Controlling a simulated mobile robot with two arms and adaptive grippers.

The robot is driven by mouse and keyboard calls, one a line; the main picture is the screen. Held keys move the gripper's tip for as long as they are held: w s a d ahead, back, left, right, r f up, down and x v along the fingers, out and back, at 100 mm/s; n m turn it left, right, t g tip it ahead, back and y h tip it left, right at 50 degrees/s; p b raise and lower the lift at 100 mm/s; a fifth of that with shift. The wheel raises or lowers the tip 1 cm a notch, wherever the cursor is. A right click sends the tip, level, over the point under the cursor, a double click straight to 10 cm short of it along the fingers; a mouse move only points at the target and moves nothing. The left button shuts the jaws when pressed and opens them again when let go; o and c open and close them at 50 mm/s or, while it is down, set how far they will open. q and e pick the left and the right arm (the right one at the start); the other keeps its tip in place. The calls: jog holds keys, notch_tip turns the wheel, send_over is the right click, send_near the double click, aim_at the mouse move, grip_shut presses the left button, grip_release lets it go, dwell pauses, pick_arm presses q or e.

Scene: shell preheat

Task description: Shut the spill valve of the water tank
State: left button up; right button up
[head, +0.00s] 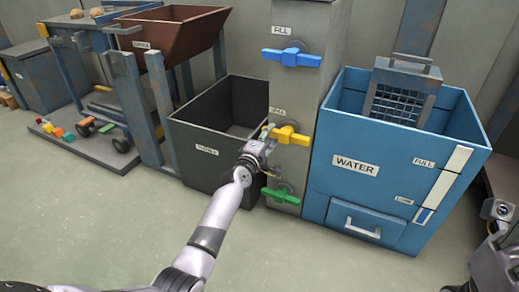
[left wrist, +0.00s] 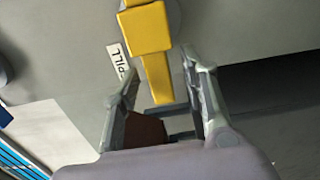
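The spill valve has a yellow handle (head: 290,135) lying roughly level on the grey column (head: 299,90), left of the blue water tank (head: 335,205). Its yellow bar also shows in the left wrist view (left wrist: 146,28), beside a label partly reading "PILL". My left gripper (head: 264,138) is at the handle's left end. In the left wrist view its fingers (left wrist: 162,92) are apart, with the bar's tip between them and gaps on both sides. My right gripper (head: 497,210) shows only partly at the right edge; its fingers are not clear.
A blue valve handle (head: 292,57) marked FILL is above and a green one (head: 279,195) below on the same column. A dark open bin (head: 205,165) stands just left of the column. A wire basket (head: 400,95) sits in the tank. The floor in front is clear.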

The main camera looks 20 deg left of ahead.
pick_arm(q)
jog(key=s, duration=0.9)
jog(key=shift+s+a, duration=0.2)
jog(key=shift+s, duration=0.15)
